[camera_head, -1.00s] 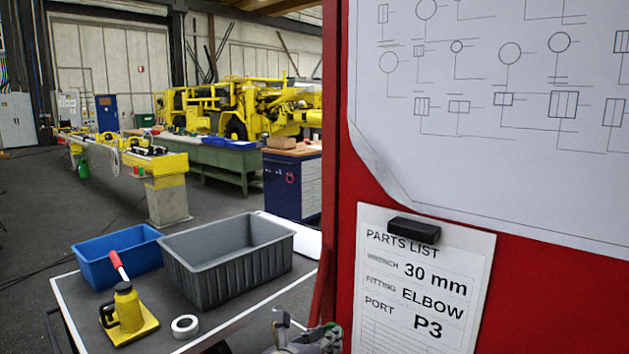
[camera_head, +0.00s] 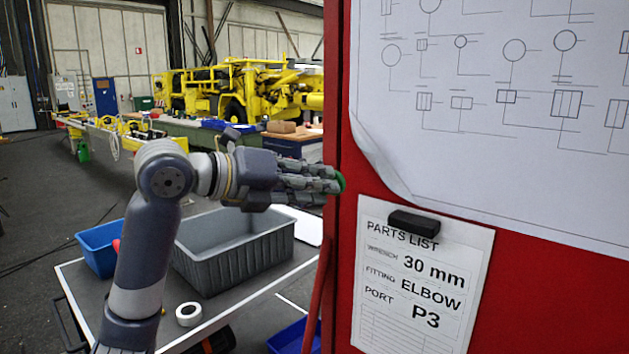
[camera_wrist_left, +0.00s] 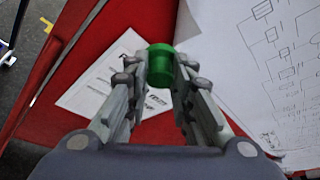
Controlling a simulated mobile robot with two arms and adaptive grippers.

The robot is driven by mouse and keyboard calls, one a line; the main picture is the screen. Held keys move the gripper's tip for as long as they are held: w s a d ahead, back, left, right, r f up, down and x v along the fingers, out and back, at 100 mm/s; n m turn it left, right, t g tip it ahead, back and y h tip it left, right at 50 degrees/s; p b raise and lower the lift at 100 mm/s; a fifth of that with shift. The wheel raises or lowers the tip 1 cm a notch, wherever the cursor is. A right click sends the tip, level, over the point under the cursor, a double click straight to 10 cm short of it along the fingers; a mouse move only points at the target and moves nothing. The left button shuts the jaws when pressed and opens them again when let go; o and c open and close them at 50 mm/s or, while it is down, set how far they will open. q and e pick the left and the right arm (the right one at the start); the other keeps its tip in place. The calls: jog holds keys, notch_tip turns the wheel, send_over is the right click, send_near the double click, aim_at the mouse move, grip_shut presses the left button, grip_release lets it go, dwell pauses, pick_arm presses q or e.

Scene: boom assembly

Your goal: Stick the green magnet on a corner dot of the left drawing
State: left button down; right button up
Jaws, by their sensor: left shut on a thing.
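My left gripper (camera_head: 332,186) is shut on the green magnet (camera_wrist_left: 161,65). In the head view only a green edge of the magnet (camera_head: 341,182) shows at the fingertips, by the left edge of the red panel (camera_head: 400,182). The left drawing (camera_head: 500,110), a large white sheet with circles and boxes, hangs on the panel, and its lower-left corner curls. It also shows at the right of the left wrist view (camera_wrist_left: 255,75). The magnet appears apart from the drawing, to its left and lower. No corner dot can be made out. My right gripper is not in view.
A parts list sheet (camera_head: 380,300) hangs below the drawing under a black magnet (camera_head: 414,223). A table at lower left holds a grey bin (camera_head: 230,265), a blue bin (camera_head: 98,245) and a white tape roll (camera_head: 188,314). The panel between drawing and parts list is bare.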

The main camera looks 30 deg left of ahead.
pick_arm(q)
jog(key=shift+w+d+r+p, duration=0.1)
jog(key=shift+w+d+p, duration=0.15)
jog(key=shift+w+p, duration=1.05)
jog(key=shift+w+d+p, duration=0.15)
jog(key=shift+w+d, duration=0.1)
jog(key=shift+w, duration=2.1)
jog(key=shift+w+d+r+p, duration=0.1)
jog(key=shift+w+d+p, duration=0.15)
jog(key=shift+w+p, duration=1.05)
jog(key=shift+w+b, duration=0.5)
jog(key=shift+w, duration=0.15)
jog(key=c, duration=1.3)
grip_release()
